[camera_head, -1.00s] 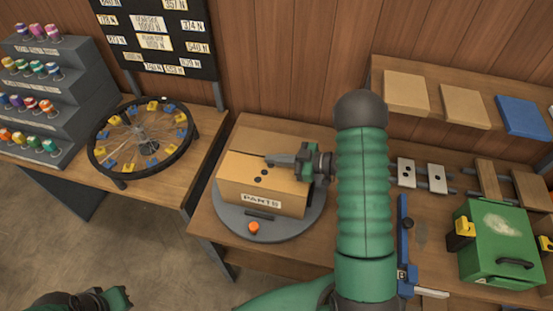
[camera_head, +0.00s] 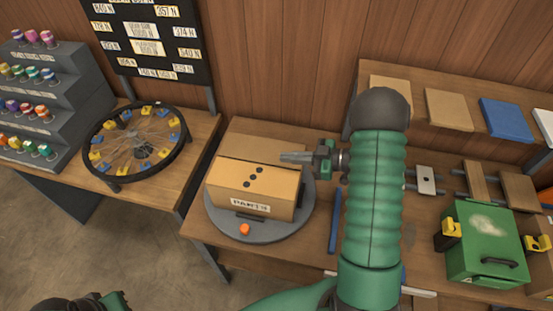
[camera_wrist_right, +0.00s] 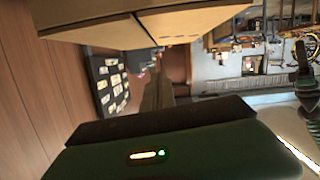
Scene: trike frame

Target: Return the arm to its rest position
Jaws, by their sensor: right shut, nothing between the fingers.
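My right arm, green and ribbed, comes up from the bottom of the head view and reaches over the workbench. My right gripper (camera_head: 286,157) is shut and empty. It points left, just beyond the right back corner of the brown cardboard box labelled "PANTS" (camera_head: 228,201). I cannot tell the exact gap to the box. The box sits on a grey round turntable (camera_head: 275,232) with an orange button (camera_head: 245,229). In the right wrist view, cardboard (camera_wrist_right: 190,22) is close at the top. My left gripper (camera_head: 116,300) is partly cut off at the bottom left; its fingers are unclear.
A wheel with blue and yellow tags (camera_head: 137,146) stands on the left bench beside a grey stepped rack (camera_head: 40,105). A green case (camera_head: 488,240) is at the right. Coloured boards (camera_head: 505,118) lie on the back shelf. Bare floor lies at the lower left.

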